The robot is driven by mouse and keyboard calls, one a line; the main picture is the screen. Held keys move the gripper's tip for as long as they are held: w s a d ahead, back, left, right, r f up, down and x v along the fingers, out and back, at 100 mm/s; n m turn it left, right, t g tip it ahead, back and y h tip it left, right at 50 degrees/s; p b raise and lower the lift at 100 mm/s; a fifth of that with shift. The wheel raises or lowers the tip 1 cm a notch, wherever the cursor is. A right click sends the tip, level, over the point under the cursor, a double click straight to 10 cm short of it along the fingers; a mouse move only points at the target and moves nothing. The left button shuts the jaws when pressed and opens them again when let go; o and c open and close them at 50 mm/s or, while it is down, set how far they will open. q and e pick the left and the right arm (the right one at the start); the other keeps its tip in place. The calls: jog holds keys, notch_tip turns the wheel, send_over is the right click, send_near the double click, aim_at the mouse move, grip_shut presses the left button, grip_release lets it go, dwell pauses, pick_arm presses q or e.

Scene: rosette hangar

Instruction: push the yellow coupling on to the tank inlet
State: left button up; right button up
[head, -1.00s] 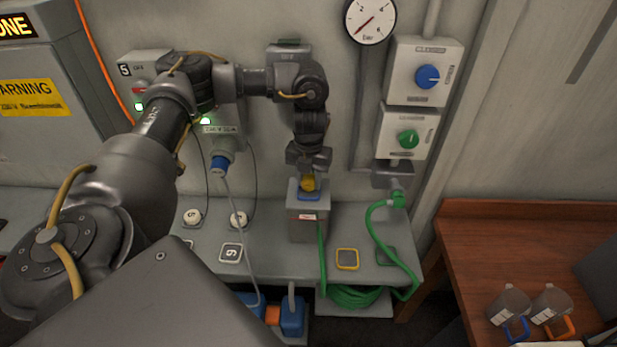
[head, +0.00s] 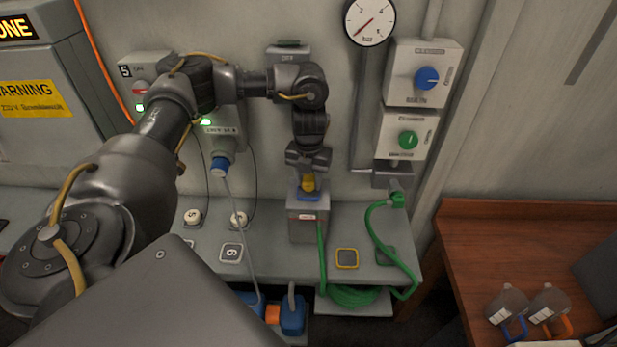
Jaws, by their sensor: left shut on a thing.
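The yellow coupling (head: 308,183) is in the jaws of my left gripper (head: 308,172), which points down and is shut on it. The coupling is directly above the blue top (head: 308,196) of a grey tank (head: 308,219) on the bench. The inlet itself is hidden by the coupling and gripper. I cannot tell from this view whether the coupling is fully seated or only resting there. My right gripper is not in view.
A green hose (head: 375,240) runs from a wall fitting to a coil (head: 352,296) under the bench (head: 275,245). A yellow-framed square (head: 347,259) lies right of the tank. A gauge (head: 370,21) hangs above. A wooden table (head: 520,245) with jugs stands at right.

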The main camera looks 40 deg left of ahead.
pick_arm(q)
jog(key=shift+p, duration=0.3)
dwell(0.5)
jog(key=shift+f+b, duration=0.35)
jog(key=shift+f, duration=0.15)
dwell(0.5)
jog(key=o, duration=1)
